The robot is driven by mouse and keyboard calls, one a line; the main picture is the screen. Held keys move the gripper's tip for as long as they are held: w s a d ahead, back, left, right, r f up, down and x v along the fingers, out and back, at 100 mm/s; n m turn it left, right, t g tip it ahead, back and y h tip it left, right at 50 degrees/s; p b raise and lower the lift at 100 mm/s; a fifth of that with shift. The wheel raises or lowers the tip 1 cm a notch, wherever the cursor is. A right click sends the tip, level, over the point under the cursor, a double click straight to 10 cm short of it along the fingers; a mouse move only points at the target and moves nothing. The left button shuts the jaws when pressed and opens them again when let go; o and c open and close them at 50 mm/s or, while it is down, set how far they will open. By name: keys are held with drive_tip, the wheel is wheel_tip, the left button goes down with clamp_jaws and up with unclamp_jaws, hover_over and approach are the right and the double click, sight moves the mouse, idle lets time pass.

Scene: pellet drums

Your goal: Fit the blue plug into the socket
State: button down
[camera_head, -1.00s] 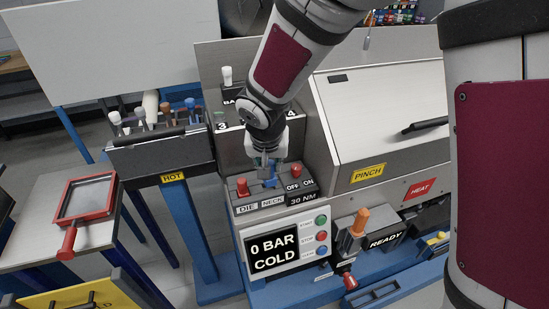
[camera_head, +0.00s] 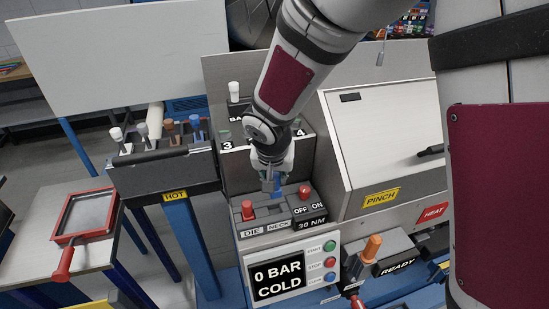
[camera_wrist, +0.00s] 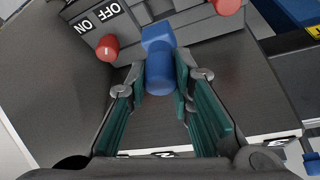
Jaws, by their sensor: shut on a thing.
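The blue plug (camera_wrist: 158,65) is between the green finger pads of my gripper (camera_wrist: 160,78) in the wrist view. In the head view, my gripper (camera_head: 271,184) is shut on the plug (camera_head: 279,192) over the dark control box with the DIE, NECK and 30 NM labels. The plug is between the box's two red knobs, with its lower end at or just above the box. The socket is not clearly visible; plug and fingers cover the middle of the box. I cannot tell whether the plug is touching or seated.
The left red knob (camera_head: 248,209) and right red knob (camera_head: 304,192) flank the gripper closely. The screen panel (camera_head: 277,280) reads 0 BAR COLD. The HOT tool rack (camera_head: 160,170) stands left, the PINCH housing (camera_head: 385,140) right.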

sight(275, 198)
drive_tip(key=shift+f+b, duration=0.5)
drive_tip(key=shift+f, duration=1.75)
drive_tip(key=shift+p, duration=0.55)
idle(0.4)
drive_tip(key=shift+f, duration=1.7)
drive_tip(key=c, duration=1.3)
unclamp_jaws()
drive_tip(key=shift+r, duration=0.1)
drive_tip(key=v, duration=1.2)
